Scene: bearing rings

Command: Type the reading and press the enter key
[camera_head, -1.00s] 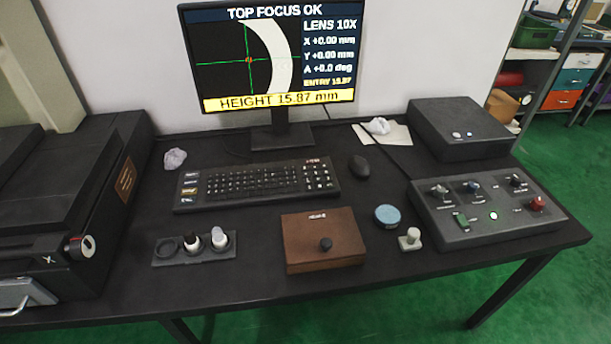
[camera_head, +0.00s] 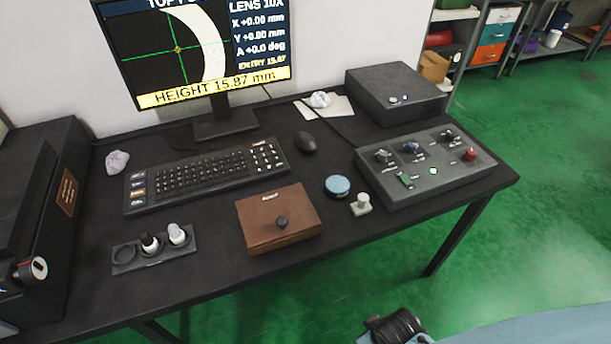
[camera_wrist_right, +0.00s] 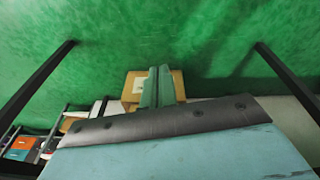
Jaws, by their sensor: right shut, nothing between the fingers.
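The monitor (camera_head: 205,50) shows "HEIGHT 15.87 mm" on a yellow band and a small yellow line that seems to read "ENTRY 15.87". Its top is cut off. The black keyboard (camera_head: 205,174) lies in front of it, with a number pad (camera_head: 266,157) at its right end. Key labels are too small to read. My right gripper (camera_wrist_right: 156,86) shows in the right wrist view with its two fingers together and nothing between them, over green floor, away from the keyboard. My left gripper is out of view.
In front of the keyboard are a brown wooden box (camera_head: 262,228) and a holder (camera_head: 124,255) with small bottles. A mouse (camera_head: 306,143), blue puck (camera_head: 337,185), control panel (camera_head: 450,178) and black box (camera_head: 372,88) stand to the right. Green floor lies beyond the table's right edge.

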